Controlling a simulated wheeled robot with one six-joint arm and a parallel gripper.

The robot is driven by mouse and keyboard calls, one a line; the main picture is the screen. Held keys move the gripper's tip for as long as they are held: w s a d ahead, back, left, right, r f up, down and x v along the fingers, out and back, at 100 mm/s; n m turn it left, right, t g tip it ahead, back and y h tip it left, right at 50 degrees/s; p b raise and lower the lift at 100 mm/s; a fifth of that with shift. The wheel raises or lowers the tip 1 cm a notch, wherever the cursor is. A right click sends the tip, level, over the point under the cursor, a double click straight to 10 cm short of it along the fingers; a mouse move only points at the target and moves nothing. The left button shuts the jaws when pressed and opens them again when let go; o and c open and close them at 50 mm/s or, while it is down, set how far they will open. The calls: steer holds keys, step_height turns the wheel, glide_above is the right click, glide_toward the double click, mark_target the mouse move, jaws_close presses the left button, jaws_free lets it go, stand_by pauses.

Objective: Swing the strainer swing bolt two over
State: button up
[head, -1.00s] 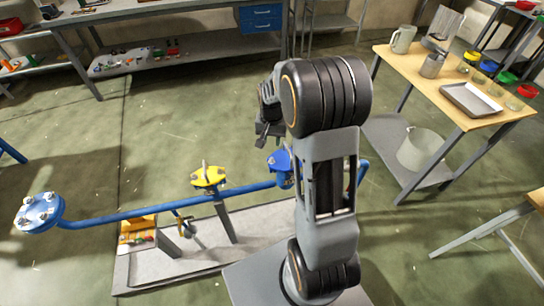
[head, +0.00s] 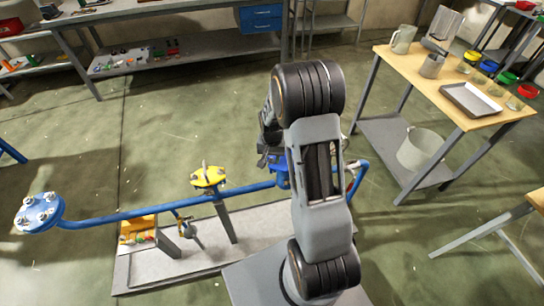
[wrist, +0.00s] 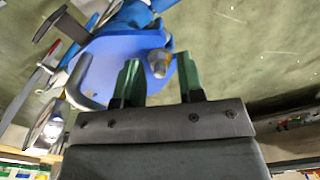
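The blue strainer (wrist: 115,62) fills the upper left of the wrist view. A swing bolt with a pale nut (wrist: 160,63) stands at its edge. My gripper (wrist: 157,70) is open, with green-padded fingertips on either side of the nut; I see a gap at each side and cannot tell the depth. In the head view the blue strainer (head: 281,178) sits on the blue pipe, partly hidden by my arm. My gripper (head: 268,160) is just above it, its fingers mostly hidden. I cannot read which bolt is number two.
A yellow-topped valve (head: 208,177) and a blue flange (head: 40,212) are on the pipe to the left. A grey skid tray (head: 265,233) lies below. A wooden-topped table (head: 455,112) with vessels stands right. The floor behind the pipe is clear.

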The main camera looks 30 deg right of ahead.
jaws_close()
steer(key=shift+a, duration=0.1)
steer(key=w+a+f+g+h+b, duration=0.1)
steer(key=a+h+b, duration=0.4)
steer(key=h+b, duration=0.5)
step_height(320, 180, down, 2)
steer(key=g+b, duration=0.1)
steer(key=b, duration=0.2)
steer(key=shift+a, duration=0.25)
steer(key=shift+h, duration=0.3)
jaws_free()
